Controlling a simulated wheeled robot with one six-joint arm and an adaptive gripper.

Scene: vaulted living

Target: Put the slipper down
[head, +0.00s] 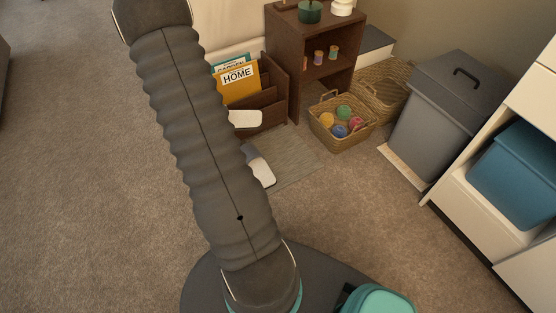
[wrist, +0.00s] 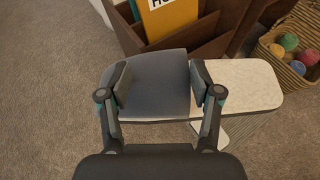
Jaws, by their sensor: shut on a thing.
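My gripper (wrist: 162,85) is shut on a slipper with a grey upper (wrist: 160,75) and a cream inner sole (wrist: 240,84). The fingers grip the two sides of the grey upper, and the cream heel end sticks out to the right. In the head view my arm hides the gripper and most of this slipper; only its cream end (head: 245,118) shows. A second slipper (head: 260,168), grey and cream, lies on a grey-green mat (head: 298,162), partly behind my arm. I cannot tell how high the held slipper is above the floor.
A brown magazine rack (head: 270,95) with a "HOME" folder (head: 238,82) stands just beyond the held slipper. A wicker basket of yarn balls (head: 341,120), a dark shelf (head: 312,60) and a grey bin (head: 445,115) stand to the right. Carpet is clear at left.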

